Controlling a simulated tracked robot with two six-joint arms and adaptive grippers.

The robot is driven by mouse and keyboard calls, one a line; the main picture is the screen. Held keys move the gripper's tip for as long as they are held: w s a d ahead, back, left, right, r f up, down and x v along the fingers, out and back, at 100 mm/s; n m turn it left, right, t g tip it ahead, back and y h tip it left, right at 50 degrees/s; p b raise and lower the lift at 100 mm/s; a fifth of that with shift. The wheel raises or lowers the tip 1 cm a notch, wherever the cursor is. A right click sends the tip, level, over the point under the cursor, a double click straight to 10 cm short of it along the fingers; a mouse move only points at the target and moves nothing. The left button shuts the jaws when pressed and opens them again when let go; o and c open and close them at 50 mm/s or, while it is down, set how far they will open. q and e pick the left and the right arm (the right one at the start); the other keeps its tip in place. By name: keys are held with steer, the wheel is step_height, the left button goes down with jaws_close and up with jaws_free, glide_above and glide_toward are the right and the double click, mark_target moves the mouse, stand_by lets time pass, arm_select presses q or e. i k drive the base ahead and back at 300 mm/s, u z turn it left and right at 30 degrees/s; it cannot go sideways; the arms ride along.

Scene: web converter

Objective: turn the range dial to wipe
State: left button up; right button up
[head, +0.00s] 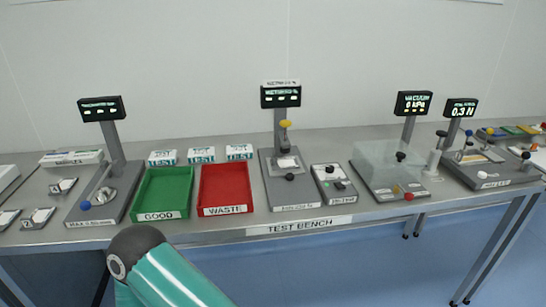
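Neither gripper is in view. Only a teal link of one of my arms shows at the bottom left, in front of the bench edge and away from the box.
The test bench (300,226) holds a green GOOD tray (161,214), a red WASTE tray (226,209) and several instruments with displays. A tester with a yellow knob (285,124) stands just left of the box. A clear-covered vacuum unit (385,165) stands to its right.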

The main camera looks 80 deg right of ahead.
mark_target(329, 169)
steer(key=u, duration=0.2)
steer(key=k, duration=0.5)
steer(key=u, duration=0.15)
steer(key=i, duration=0.2)
steer(key=z, duration=4.65)
steer(key=i, duration=0.1)
steer(key=u, duration=2.75)
steer(key=k, duration=0.25)
steer(key=z, duration=0.25)
